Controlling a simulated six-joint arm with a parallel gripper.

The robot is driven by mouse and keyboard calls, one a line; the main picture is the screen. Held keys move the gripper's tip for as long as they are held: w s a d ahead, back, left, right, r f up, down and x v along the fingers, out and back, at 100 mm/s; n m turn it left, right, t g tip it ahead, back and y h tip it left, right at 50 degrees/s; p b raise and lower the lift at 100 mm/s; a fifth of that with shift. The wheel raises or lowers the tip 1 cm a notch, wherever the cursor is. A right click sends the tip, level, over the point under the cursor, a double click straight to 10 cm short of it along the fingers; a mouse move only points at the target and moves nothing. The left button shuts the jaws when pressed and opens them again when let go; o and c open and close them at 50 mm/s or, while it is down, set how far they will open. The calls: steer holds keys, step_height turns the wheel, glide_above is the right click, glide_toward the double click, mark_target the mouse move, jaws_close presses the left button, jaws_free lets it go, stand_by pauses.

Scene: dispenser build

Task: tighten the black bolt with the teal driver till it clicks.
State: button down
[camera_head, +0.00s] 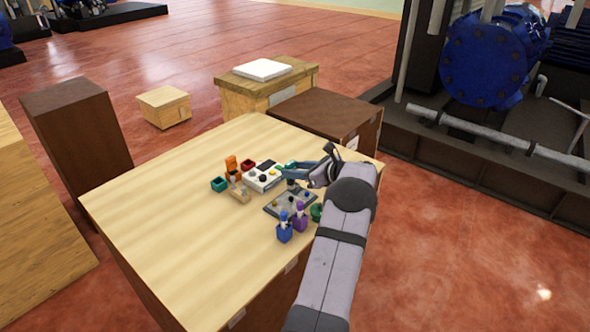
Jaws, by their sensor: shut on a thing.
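My gripper (288,171) reaches in from the right over the table and is shut. A small teal-green piece, which looks like the teal driver (281,166), shows at its fingertips; most of it is hidden by the fingers. A dark bit shows just under the fingers, above the far edge of a grey plate (277,208). The plate lies on the table and carries several small coloured spots. I cannot make out which one is the black bolt, or whether the driver touches it.
A white box (254,184) with dark knobs sits left of the plate. Teal (218,185), red (248,165), orange (232,166), blue (284,233) and purple (300,220) holders stand around. A green round item (316,212) is beside my arm. The table's left side (150,205) is clear.

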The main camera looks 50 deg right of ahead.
mark_target(292, 184)
steer(key=shift+f+b, duration=1.15)
steer(key=shift+f, duration=0.95)
steer(key=shift+f+b, duration=0.7)
steer(key=shift+f, duration=0.1)
steer(key=shift+w, duration=0.1)
steer(key=shift+a+m+h+b, duration=0.15)
steer(key=shift+m+h+b, duration=0.25)
steer(key=shift+m+h, duration=0.25)
steer(key=shift+m+h+b, duration=0.45)
steer(key=shift+h+b, duration=0.2)
steer(key=shift+b, duration=0.05)
steer(key=shift+a+f+m+h+b, duration=0.1)
steer(key=shift+m+h+b, duration=0.2)
steer(key=shift+b, duration=0.15)
steer(key=shift+a+m+g+h+b, duration=0.1)
steer(key=shift+m+g+h+b, duration=0.3)
steer(key=shift+m+h+b, duration=0.65)
steer(key=shift+w+a+m+g+h+b, duration=0.15)
steer(key=shift+m+g+h+b, duration=0.8)
steer(key=shift+b, duration=3)
steer(key=shift+h+b, duration=0.4)
steer(key=shift+b, duration=0.3)
